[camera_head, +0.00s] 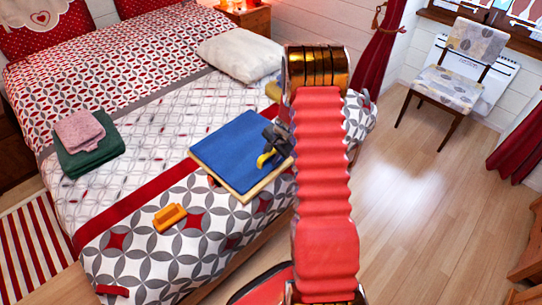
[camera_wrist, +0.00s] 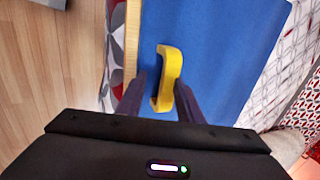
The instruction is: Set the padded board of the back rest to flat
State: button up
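The back rest lies on the bed, its blue padded board (camera_head: 238,148) edged by a pale wooden frame (camera_head: 256,191). The board looks low and near level, but I cannot tell its exact tilt. A yellow handle (camera_wrist: 168,78) stands on the blue pad near the wooden edge; it also shows in the head view (camera_head: 265,159). My gripper (camera_head: 275,145) is over the board's right part. In the wrist view my gripper (camera_wrist: 162,84) has its two dark fingers apart, one on each side of the handle's near end. I see no clear contact. My arm hides the area right of the board.
An orange block (camera_head: 170,217) lies on the bedspread (camera_head: 150,255) left of the board. Folded green and pink towels (camera_head: 90,150) lie at the far left. A white pillow (camera_head: 240,55) lies behind the board. A chair (camera_head: 455,75) stands at the back right; the wooden floor (camera_head: 430,210) is clear.

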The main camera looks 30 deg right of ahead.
jog(key=v, duration=1.3)
jog(key=shift+r, duration=0.25)
jog(key=shift+s, duration=0.15)
jog(key=s+a+n+g+y, duration=0.1)
jog(key=s+a+n+g, duration=0.1)
jog(key=s+a+n, duration=0.3)
jog(key=s+a+r+n+t+h, duration=0.1)
jog(key=s+a+r+n+t, duration=0.1)
jog(key=s+a+r+n, duration=0.3)
jog(key=s+a+r+n+t, duration=0.1)
jog(key=s+a+r+n, duration=0.4)
jog(key=s+a+r, duration=0.9)
jog(key=a+r, duration=0.5)
jog(key=r, duration=0.1)
jog(key=shift+s+r+n+t+h, duration=0.25)
jog(key=shift+n+t+h, duration=0.05)
jog(key=shift+t+h, duration=0.1)
dwell(0.9)
